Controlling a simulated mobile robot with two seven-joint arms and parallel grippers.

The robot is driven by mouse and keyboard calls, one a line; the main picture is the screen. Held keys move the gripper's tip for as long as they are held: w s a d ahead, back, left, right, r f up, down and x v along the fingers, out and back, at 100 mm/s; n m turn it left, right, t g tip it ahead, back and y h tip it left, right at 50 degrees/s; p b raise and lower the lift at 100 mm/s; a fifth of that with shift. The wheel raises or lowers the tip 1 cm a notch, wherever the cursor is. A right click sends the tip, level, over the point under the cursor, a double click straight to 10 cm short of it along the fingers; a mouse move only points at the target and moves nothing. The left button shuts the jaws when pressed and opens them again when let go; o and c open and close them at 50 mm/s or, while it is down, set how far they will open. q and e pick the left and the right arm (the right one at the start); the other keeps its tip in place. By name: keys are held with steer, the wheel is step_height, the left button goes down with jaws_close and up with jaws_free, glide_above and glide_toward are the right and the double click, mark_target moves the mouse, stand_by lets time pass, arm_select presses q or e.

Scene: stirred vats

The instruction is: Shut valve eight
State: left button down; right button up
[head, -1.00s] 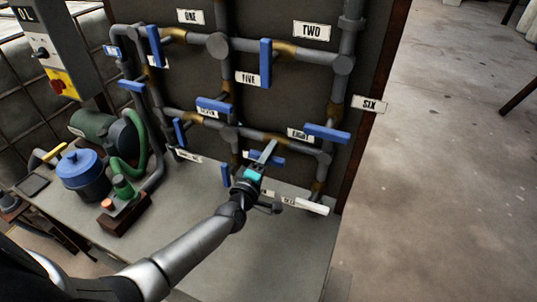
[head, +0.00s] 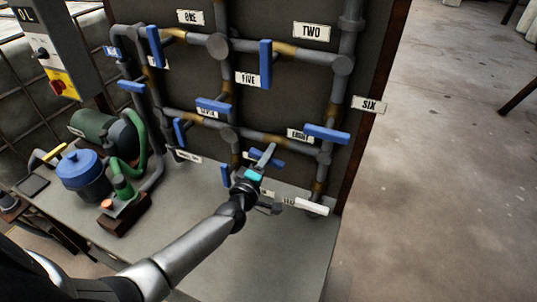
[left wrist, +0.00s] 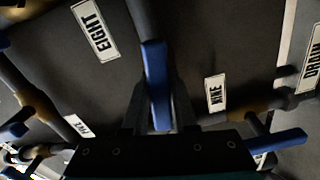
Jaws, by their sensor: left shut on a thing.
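The EIGHT label (head: 299,134) hangs above the lower horizontal pipe, and it also shows in the left wrist view (left wrist: 95,30). The blue lever (head: 277,162) below and left of it appears to be valve eight's. It lies roughly in line with its pipe. My left gripper (head: 265,158) is on this lever. In the left wrist view the blue lever (left wrist: 155,75) stands between the two dark fingers, which are shut on it. Part of the lever is hidden by the gripper. My right gripper is not in view.
Other blue levers are close by: one at the right pipe (head: 326,133), one at lower left (head: 225,175). A pump (head: 95,130) and blue-lidded pot (head: 80,165) stand left. The bench front (head: 270,250) is clear.

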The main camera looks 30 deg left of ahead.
arm_select(q)
steer(key=shift+m, duration=0.3)
steer(key=m+p, duration=0.1)
steer(key=m, duration=0.2)
steer(key=shift+r+m+p, duration=0.1)
steer(key=shift+m+p, duration=0.2)
steer(key=shift+p, duration=0.05)
steer(key=m+p, duration=0.1)
steer(key=m, duration=0.3)
steer(key=shift+m, duration=0.3)
steer(key=m+p, duration=0.1)
steer(key=m, duration=0.3)
steer(key=shift+m, duration=0.3)
steer(key=shift+m+p, duration=0.5)
steer(key=shift+m, duration=1.7)
steer(key=c, duration=0.6)
jaws_free()
steer(key=shift+c, duration=0.2)
